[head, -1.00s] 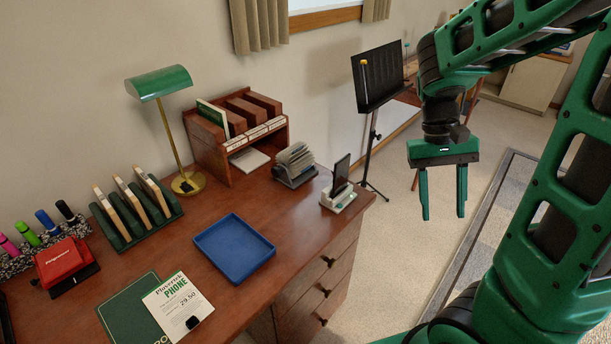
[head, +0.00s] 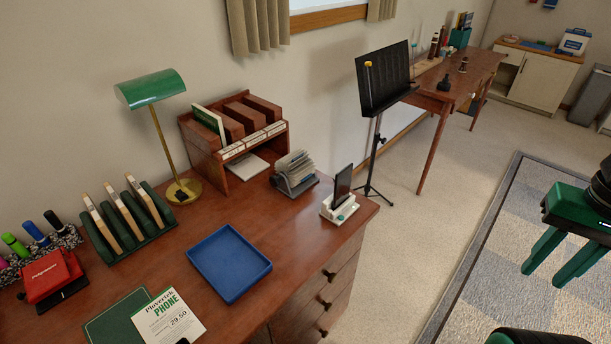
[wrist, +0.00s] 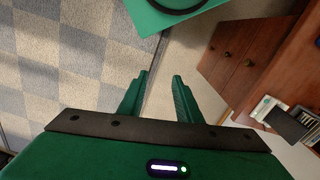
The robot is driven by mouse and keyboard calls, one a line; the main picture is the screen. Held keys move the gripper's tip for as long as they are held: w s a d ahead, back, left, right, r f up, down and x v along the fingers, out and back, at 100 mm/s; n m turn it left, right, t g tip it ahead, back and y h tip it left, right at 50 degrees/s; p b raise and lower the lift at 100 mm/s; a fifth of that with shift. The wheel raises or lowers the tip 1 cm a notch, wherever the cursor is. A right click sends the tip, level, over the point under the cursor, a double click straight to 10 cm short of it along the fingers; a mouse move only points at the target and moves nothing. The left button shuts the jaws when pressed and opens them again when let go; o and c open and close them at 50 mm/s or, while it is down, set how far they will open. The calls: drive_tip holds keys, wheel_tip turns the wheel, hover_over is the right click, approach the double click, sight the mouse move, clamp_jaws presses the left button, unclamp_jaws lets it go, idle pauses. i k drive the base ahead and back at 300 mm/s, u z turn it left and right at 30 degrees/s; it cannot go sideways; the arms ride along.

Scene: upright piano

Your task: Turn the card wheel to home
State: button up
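The card wheel (head: 295,173), a rotary file of pale cards on a dark base, stands on the desk between the wooden sorter and the phone dock. Which card faces front is too small to tell. My gripper (head: 555,264) is at the right edge of the head view, over the rug and well apart from the desk. Its two green fingers are spread with nothing between them. In the wrist view my gripper (wrist: 161,75) also shows open and empty, with floor beyond.
The phone dock (head: 340,206) stands right of the wheel, near the desk's (head: 305,240) right end. A blue tray (head: 229,262) lies in front. The wooden sorter (head: 238,140) is behind left. A music stand (head: 382,90) stands beyond the desk.

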sight(297, 166)
drive_tip(key=z, duration=0.6)
drive_tip(key=k, duration=1.5)
drive_tip(key=u, duration=0.65)
drive_tip(key=i, duration=1.5)
